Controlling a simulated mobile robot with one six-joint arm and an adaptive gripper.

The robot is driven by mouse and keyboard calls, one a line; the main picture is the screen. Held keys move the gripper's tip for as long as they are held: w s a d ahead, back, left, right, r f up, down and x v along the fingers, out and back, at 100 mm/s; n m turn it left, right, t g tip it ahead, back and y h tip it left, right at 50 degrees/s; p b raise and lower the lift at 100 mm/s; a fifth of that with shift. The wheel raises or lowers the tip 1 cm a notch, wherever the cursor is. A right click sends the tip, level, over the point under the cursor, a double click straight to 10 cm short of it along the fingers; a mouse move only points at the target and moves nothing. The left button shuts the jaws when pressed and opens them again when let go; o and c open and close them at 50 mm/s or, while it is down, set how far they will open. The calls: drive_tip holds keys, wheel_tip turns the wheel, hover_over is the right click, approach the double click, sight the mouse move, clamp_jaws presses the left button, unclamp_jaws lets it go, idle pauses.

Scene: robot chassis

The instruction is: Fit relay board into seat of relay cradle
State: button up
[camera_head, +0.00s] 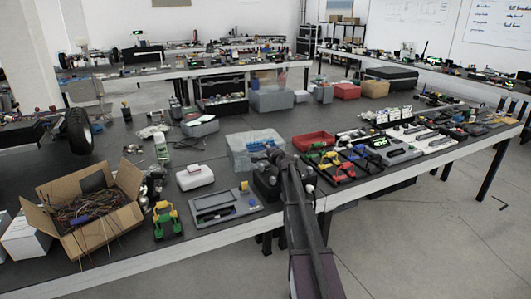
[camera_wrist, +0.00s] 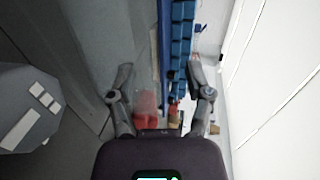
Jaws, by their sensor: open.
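A board with a row of blue blocks (camera_wrist: 182,40), which looks like the relay board, runs down from the top edge in the wrist view. My gripper (camera_wrist: 161,68) is open, with one finger on each side of the line of the board. I cannot tell whether the board lies between the fingers or beyond them. My gripper (camera_head: 267,172) is over the near bench in the head view, and I cannot pick out the board there. A grey device with a recess and a blue knob (camera_head: 214,207) lies left of my arm. I cannot tell whether it is the relay cradle.
A cardboard box of wires (camera_head: 95,212), a white box (camera_head: 195,177) and a yellow-green item (camera_head: 167,220) stand left on the bench. A clear bin (camera_head: 243,146) is behind my gripper. A red tray (camera_head: 314,140) and several devices crowd the right.

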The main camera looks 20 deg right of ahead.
drive_tip(key=shift+w, duration=0.2)
clamp_jaws()
idle(0.4)
drive_tip(key=shift+r, duration=0.15)
wheel_tip(320, 180, up, 2)
drive_tip(key=p, duration=0.2)
drive_tip(key=shift+p, duration=0.3)
drive_tip(key=s+r+p, duration=0.5)
drive_tip(key=s, duration=0.9)
drive_tip(key=shift+d, duration=0.25)
